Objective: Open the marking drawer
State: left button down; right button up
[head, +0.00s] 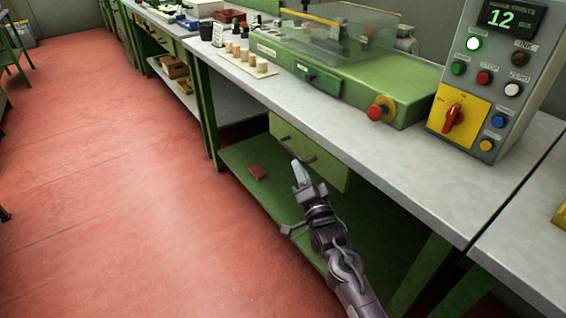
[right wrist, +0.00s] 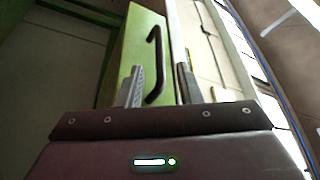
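A green drawer front (head: 325,163) with a dark bar handle hangs under the workbench. My right gripper (head: 300,173) is just in front of it, at handle height. In the right wrist view my right gripper (right wrist: 160,68) is open. The dark handle (right wrist: 155,62) on the green front (right wrist: 136,50) appears partly between the two fingers, nearer the left one. The fingers are not closed on it, and I cannot tell how deep it sits between them. The drawer looks shut. I see no label on it. My left gripper is not in view.
The grey bench top (head: 405,190) is above my right gripper. A green machine (head: 340,85) and a grey control box (head: 500,75) stand on the bench. The red floor (head: 120,200) at left is clear.

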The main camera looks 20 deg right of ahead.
aim_at(295, 155)
jog(key=x, duration=0.6)
jog(key=shift+s, duration=0.1)
jog(key=shift+c, duration=0.4)
grip_shut()
